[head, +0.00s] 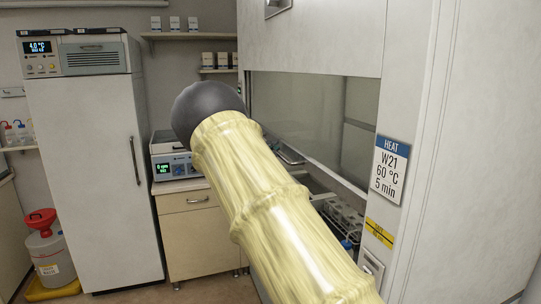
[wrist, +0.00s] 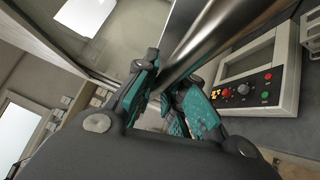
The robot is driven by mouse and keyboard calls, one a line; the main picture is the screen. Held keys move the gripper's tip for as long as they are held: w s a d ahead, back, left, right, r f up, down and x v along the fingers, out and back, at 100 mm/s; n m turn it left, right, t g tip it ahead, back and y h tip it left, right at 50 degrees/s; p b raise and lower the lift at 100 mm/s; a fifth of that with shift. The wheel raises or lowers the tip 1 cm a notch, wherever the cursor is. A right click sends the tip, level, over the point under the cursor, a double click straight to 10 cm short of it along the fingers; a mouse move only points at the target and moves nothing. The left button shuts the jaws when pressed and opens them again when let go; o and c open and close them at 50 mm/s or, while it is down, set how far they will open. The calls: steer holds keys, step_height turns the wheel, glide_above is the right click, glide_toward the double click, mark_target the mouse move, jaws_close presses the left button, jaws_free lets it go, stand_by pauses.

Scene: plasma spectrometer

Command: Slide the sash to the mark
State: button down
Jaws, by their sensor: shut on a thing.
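The fume hood's glass sash (head: 300,108) shows in the head view, behind my arm, partly lowered with an open gap below it. A yellow label (head: 380,233) with dark print sits on the right post, near the opening; its text is too small to read surely. In the wrist view, a shiny metal bar (wrist: 212,32), which looks like the sash handle, runs diagonally from the top right. My gripper (wrist: 165,88), with teal finger pads, is shut on this bar near its lower end. In the head view my arm hides the gripper and much of the sash's lower edge.
A panel with coloured buttons and a knob (wrist: 243,90) is right of the gripper in the wrist view. A HEAT sign (head: 388,170) hangs on the hood post. A fridge (head: 95,170), a drawer cabinet (head: 195,235) and a red-topped waste can (head: 50,257) stand left.

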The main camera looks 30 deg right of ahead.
steer(key=shift+r, duration=0.65)
steer(key=c, duration=1.5)
jaws_free()
steer(key=shift+f, duration=0.1)
steer(key=v, duration=1.2)
